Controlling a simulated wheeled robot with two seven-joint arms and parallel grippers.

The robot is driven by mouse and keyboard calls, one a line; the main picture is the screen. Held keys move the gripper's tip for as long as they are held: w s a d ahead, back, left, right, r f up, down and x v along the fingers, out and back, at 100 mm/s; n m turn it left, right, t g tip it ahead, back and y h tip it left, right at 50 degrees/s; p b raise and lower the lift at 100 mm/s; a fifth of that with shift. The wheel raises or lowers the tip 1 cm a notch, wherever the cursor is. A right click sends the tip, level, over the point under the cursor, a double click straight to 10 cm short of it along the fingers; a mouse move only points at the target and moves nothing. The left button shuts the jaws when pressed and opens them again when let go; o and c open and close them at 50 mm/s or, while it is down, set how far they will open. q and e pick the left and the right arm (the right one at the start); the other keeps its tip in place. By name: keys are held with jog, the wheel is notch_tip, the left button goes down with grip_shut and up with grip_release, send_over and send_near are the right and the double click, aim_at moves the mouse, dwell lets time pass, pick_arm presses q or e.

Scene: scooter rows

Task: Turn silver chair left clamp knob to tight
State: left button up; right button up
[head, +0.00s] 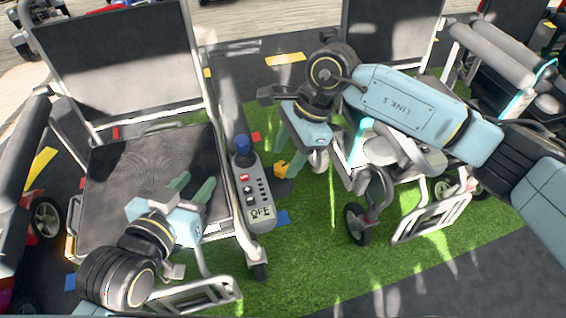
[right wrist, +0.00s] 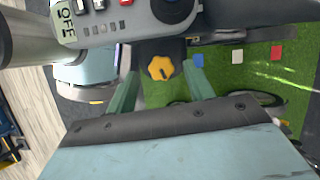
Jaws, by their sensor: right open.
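The silver-framed chair (head: 208,90) with a dark seat stands at the left in the head view. A yellow lobed clamp knob (head: 281,169) shows just right of its control box. In the right wrist view the knob (right wrist: 160,68) has a dark mark on its face and lies between the fingers, with gaps on both sides. My right gripper (head: 298,155) is open near the knob, its fingers pointing down; it also shows in the right wrist view (right wrist: 162,82). My left gripper (head: 196,181) is open and empty over the chair seat.
The chair's control box (head: 255,190), with a blue joystick and an OFF display, stands close beside the knob; it also fills the top of the right wrist view (right wrist: 110,20). Another chair (head: 395,30) stands behind my right arm. Green turf (head: 310,260) lies open between the chairs.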

aim_at(282, 169)
pick_arm(q)
jog(key=shift+w+d+r+t+h+b, duration=0.15)
jog(key=shift+w+d+r+t+h, duration=0.1)
jog(key=shift+r+t, duration=0.4)
jog(key=shift+w+d+r+t+h+b, duration=0.15)
jog(key=shift+w+d+r+t, duration=0.15)
jog(key=shift+r, duration=0.6)
pick_arm(e)
jog(key=shift+x, duration=1.25)
pick_arm(q)
jog(key=shift+a, duration=0.1)
pick_arm(e)
jog(key=shift+c, duration=0.3)
jog(key=c, duration=0.9)
